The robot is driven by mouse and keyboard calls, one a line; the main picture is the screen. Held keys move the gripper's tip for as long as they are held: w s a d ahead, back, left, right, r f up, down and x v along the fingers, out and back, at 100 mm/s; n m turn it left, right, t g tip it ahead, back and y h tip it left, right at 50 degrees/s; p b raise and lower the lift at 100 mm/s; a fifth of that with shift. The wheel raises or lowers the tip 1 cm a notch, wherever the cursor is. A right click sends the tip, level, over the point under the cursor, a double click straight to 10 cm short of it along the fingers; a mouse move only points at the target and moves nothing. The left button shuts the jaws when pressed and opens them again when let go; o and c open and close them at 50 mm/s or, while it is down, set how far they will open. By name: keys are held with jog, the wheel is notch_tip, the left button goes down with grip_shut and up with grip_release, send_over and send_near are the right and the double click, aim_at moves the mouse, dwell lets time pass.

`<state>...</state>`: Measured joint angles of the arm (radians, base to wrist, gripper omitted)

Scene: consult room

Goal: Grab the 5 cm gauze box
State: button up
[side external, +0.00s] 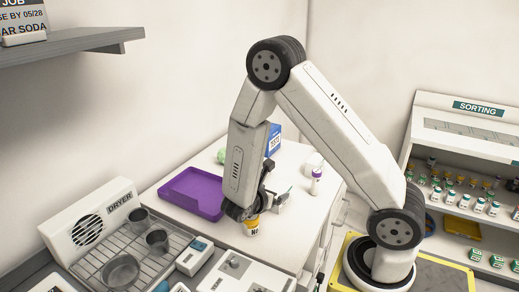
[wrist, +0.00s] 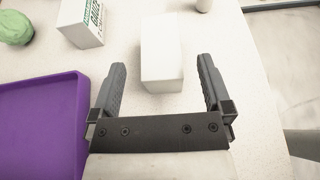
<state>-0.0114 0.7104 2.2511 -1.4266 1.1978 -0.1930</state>
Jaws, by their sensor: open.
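My gripper (wrist: 162,62) is open and points at a plain white box (wrist: 162,45). The near end of the box lies between the two fingertips, with a gap on each side, and neither finger seems to touch it. No label shows on its visible faces. In the side view my gripper (side external: 266,199) is low over the white worktop, with the white box (side external: 284,199) just right of it and partly hidden. A second box (wrist: 82,24), with green lettering too small to read surely, stands farther back left; I cannot tell which is the 5 cm gauze box.
A purple tray (wrist: 35,120) lies left of my gripper. A green lump (wrist: 15,28) sits behind it. A white bottle with a purple band (side external: 316,180) stands at the right, and a yellow-and-white jar (side external: 251,228) stands just in front of my gripper. A dryer (side external: 95,225) is at the left.

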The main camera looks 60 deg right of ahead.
aim_at(283, 185)
jog(key=shift+x, duration=2.55)
jog(key=shift+r, duration=0.2)
jog(key=c, duration=1.3)
jog(key=shift+o, duration=0.2)
jog(key=shift+r, duration=0.25)
notch_tip(283, 185, up, 10)
jog(key=shift+f, duration=0.2)
